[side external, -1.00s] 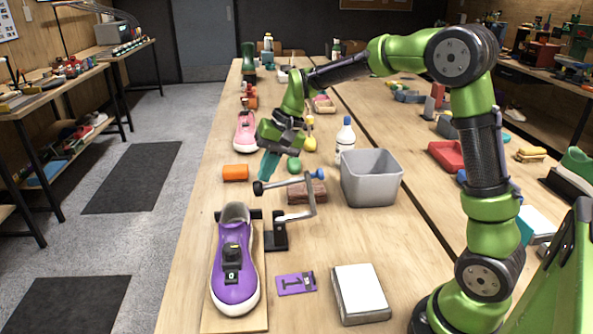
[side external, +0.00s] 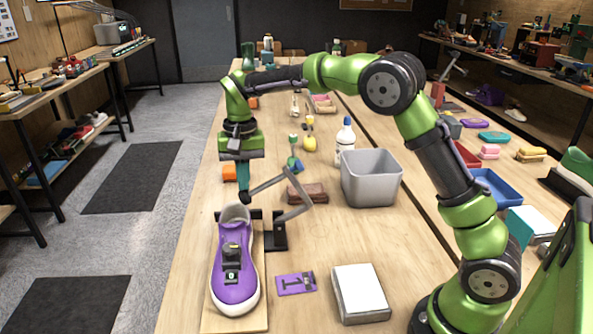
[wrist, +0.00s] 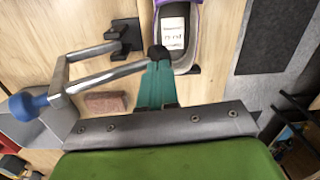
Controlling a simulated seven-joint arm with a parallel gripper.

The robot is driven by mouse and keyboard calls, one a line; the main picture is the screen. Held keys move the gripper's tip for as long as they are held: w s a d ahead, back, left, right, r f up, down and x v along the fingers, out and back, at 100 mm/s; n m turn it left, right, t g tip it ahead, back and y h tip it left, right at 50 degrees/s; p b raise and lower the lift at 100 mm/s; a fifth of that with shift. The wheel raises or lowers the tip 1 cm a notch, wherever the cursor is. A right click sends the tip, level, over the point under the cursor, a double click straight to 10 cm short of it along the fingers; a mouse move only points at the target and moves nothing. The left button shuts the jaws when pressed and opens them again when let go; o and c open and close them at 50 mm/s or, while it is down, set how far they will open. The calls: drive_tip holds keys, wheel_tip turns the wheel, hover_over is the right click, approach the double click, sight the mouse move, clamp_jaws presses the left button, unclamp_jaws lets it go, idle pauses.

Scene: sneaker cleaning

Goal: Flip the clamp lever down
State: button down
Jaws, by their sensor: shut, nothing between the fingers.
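The clamp lever (side external: 268,184) is a grey metal bar with a black tip and a blue knob. It slopes down to the left, its black tip low near the shoe's heel and its blue knob higher. It is carried by a bent grey arm on a black bracket (side external: 277,234). A purple sneaker (side external: 234,265) sits beside the bracket. My gripper (side external: 244,193) is shut and empty, its teal fingertips pointing down at the black tip. In the wrist view the lever (wrist: 110,75) runs to the fingertips (wrist: 157,62), which appear to touch the black tip.
A brown block (side external: 308,193) lies behind the lever. A grey bin (side external: 371,180) stands to the right. A purple card (side external: 296,284) and a white-topped box (side external: 360,293) lie in front. A white bottle (side external: 345,145) stands farther back.

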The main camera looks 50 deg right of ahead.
drive_tip(key=w+a+f+g+h, duration=0.1)
drive_tip(key=w+a+f, duration=0.2)
drive_tip(key=f, duration=0.2)
drive_tip(key=shift+w+a+f, duration=0.25)
drive_tip(key=shift+w+a, duration=0.15)
idle(0.5)
wheel_tip(320, 180, up, 8)
drive_tip(key=shift+w+a+f, duration=0.15)
drive_tip(key=shift+w+f, duration=0.1)
drive_tip(key=shift+w, duration=0.2)
